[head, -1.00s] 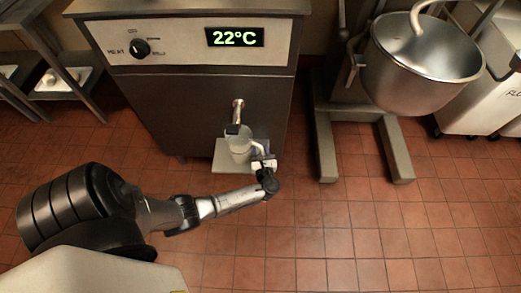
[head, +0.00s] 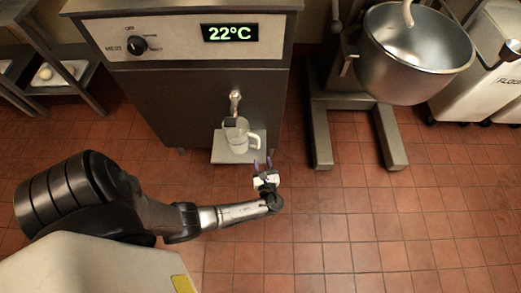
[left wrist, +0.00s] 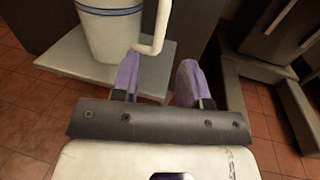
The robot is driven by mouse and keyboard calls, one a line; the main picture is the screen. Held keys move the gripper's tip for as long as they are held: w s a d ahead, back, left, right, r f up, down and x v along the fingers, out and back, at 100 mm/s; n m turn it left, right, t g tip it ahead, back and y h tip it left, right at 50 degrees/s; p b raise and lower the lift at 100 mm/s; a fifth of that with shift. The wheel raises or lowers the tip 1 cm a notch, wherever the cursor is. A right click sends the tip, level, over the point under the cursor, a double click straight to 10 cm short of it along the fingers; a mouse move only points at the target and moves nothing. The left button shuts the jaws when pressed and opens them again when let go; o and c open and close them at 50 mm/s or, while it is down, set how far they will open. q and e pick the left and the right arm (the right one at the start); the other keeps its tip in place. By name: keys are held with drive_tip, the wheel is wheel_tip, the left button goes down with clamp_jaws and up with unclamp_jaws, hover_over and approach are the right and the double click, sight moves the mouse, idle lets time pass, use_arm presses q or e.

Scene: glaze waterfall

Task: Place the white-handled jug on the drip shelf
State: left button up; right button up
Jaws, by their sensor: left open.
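The white-handled jug (head: 236,134) stands upright on the drip shelf (head: 226,157), under the tap (head: 235,101) of the machine. Its white handle points right in the head view. In the left wrist view the jug (left wrist: 110,38) shows a blue band, and its handle (left wrist: 160,30) hangs just ahead of the fingers; the shelf (left wrist: 75,60) lies beneath it. My left gripper (head: 263,165) is open and empty, in front of the shelf and apart from the jug. Its purple fingers (left wrist: 158,82) sit on either side of a clear gap. My right gripper is not in view.
The machine (head: 185,95) has a knob and a display reading 22°C (head: 230,33). A large mixer with a steel bowl (head: 415,55) stands to the right, its legs on the floor. A rack (head: 50,65) is at the left. The tiled floor (head: 340,230) in front is clear.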

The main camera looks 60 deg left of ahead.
use_arm(q)
drive_tip(key=s+d+r+n+g+h, duration=0.1)
drive_tip(key=s+d+n+g+h, duration=0.1)
drive_tip(key=s+n+h, duration=0.4)
drive_tip(key=s+d+r+n+g+h, duration=0.25)
drive_tip(key=s+n, duration=0.25)
drive_tip(key=n, duration=0.3)
drive_tip(key=s+d+r+n+t+h, duration=0.1)
drive_tip(key=s+d+r+n+h, duration=0.5)
drive_tip(key=d+r+h, duration=0.2)
wheel_tip(320, 180, up, 3)
drive_tip(key=shift+d+f+n, duration=0.1)
drive_tip(key=shift+d+n, duration=0.2)
drive_tip(key=shift+d, duration=0.15)
drive_tip(key=shift+s, duration=0.1)
wheel_tip(320, 180, up, 59)
drive_tip(key=p, duration=5.9)
